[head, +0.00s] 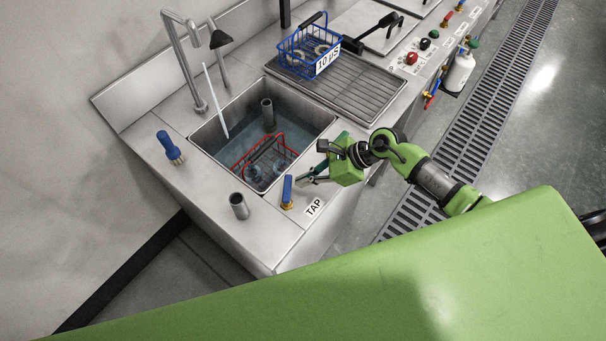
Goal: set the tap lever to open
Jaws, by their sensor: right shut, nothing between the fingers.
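The tap lever (287,190) is a blue handle on a brass base, on the sink's front ledge beside the white TAP label (314,207). The handle stands roughly up the picture. My right gripper (304,180) reaches in from the right at the sink's front edge, its fingers just right of the lever. It is shut and empty; whether a fingertip touches the lever I cannot tell. The sink basin (322,110) holds water, and a tall grey faucet (185,60) stands behind it. My left gripper is out of view.
A red wire basket (262,150) sits in the basin near a grey standpipe (268,112). A blue basket (308,50) rests on the ribbed drainboard (360,95). A floor grate (470,130) runs along the right.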

